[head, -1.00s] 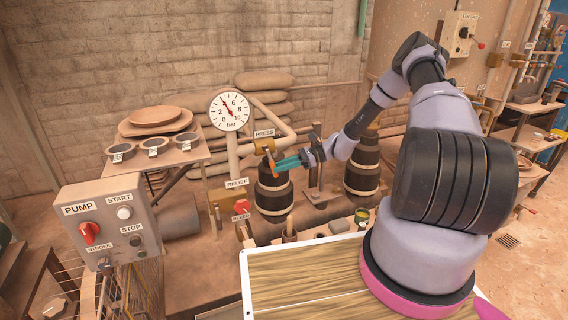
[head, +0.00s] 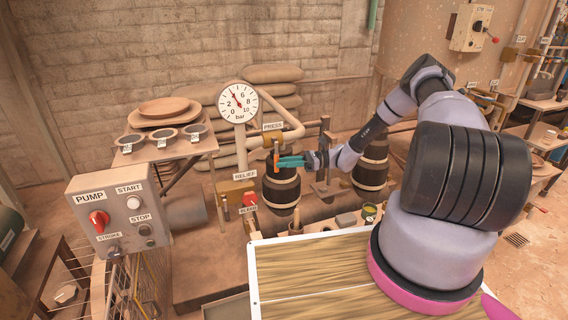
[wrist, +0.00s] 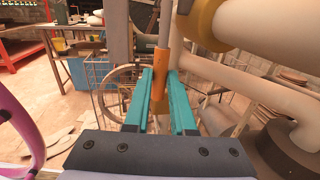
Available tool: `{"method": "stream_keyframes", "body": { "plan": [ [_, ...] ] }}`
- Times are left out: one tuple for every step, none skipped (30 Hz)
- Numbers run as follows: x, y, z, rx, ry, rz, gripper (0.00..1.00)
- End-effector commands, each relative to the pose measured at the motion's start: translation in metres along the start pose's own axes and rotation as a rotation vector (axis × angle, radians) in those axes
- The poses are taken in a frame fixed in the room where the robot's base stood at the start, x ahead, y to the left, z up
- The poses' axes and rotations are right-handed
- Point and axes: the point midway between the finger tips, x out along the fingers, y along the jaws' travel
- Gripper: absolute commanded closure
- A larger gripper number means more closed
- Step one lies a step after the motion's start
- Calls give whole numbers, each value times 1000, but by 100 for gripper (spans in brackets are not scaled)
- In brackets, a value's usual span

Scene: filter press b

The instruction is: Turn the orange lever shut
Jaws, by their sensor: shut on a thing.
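The orange lever (head: 276,152) stands close below the PRESS label (head: 273,126), in front of a dark banded cylinder (head: 281,188). My gripper (head: 280,161) has teal fingers that reach it from the right, almost level. In the wrist view the orange lever (wrist: 160,88) stands nearly upright between the two teal fingers (wrist: 161,90), which are shut on it. In the head view the fingers hide part of the lever.
A pressure gauge (head: 237,102) stands left of the lever. A pump panel (head: 118,215) is at the lower left, a red BLEED knob (head: 249,199) nearer. Thick pipes (wrist: 262,85) run close on the right in the wrist view.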

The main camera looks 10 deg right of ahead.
Motion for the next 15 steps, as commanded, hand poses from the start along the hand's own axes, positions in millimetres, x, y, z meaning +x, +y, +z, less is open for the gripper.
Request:
{"method": "stream_keyframes", "body": {
  "plan": [
    [1,0,0,0,-2,0,100],
    [2,0,0,1,-2,1,69],
    [2,0,0,0,-1,1,54],
    [2,0,0,1,-1,1,47],
    [1,0,0,1,-1,1,47],
    [1,0,0,1,-1,1,47],
    [1,0,0,1,-1,1,47],
    [1,0,0,1,-1,1,47],
    [1,0,0,1,-1,1,47],
    [1,0,0,1,0,1,47],
    [1,0,0,1,0,1,47],
    [1,0,0,1,0,1,47],
    [0,0,0,1,0,1,47],
    [-1,0,0,1,0,0,47],
    [-3,0,0,1,0,0,47]
  ]
}}
